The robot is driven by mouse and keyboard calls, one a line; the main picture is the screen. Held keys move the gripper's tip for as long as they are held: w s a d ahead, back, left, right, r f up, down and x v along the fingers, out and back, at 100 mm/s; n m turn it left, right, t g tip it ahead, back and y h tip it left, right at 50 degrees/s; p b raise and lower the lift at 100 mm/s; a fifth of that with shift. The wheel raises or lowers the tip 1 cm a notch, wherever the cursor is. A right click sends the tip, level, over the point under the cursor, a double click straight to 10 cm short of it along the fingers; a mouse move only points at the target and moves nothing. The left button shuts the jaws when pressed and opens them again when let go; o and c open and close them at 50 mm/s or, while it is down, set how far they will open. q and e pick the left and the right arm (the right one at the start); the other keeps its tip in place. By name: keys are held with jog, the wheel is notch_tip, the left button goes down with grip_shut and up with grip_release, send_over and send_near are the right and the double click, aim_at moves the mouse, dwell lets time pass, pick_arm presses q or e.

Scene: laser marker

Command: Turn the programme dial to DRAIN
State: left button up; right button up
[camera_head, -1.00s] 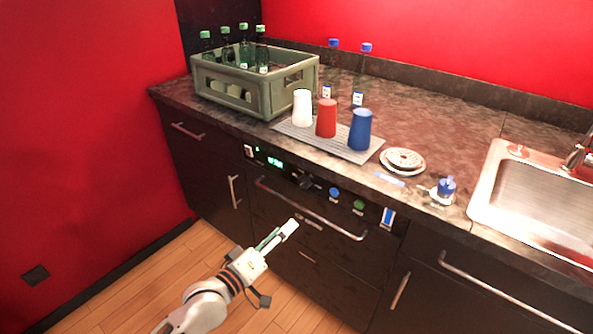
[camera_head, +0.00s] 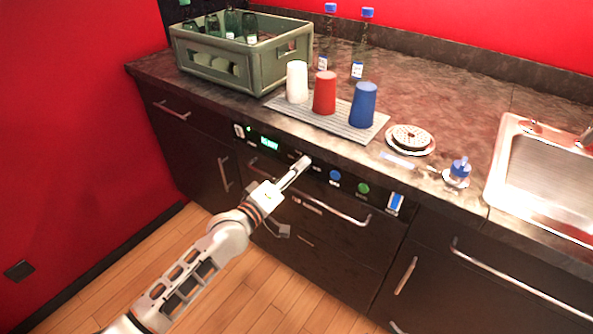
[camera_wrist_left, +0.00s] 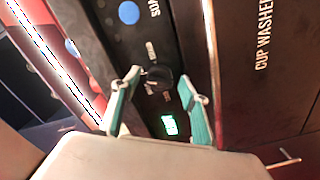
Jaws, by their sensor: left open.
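The programme dial (camera_wrist_left: 158,78) is a round black knob on the dark control panel of the cup washer (camera_head: 308,207). My left gripper (camera_head: 302,163) is open in front of the panel. In the left wrist view its two green-padded fingers (camera_wrist_left: 160,76) appear on either side of the dial. I cannot tell whether they touch it. In the head view the gripper hides most of the dial. A lit green display (camera_head: 270,143) sits left of the dial; its text is too small to read surely. My right gripper is not in view.
A blue button (camera_head: 335,175) and a green button (camera_head: 363,188) are right of the dial. A bar handle (camera_head: 345,216) runs below the panel. Above, the counter holds a bottle crate (camera_head: 240,69), three cups on a ribbed mat (camera_head: 350,132), and a sink (camera_head: 550,185).

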pick_arm(q)
jog(key=shift+w+d, duration=0.15)
jog(key=shift+w, duration=0.1)
jog(key=c, duration=1.1)
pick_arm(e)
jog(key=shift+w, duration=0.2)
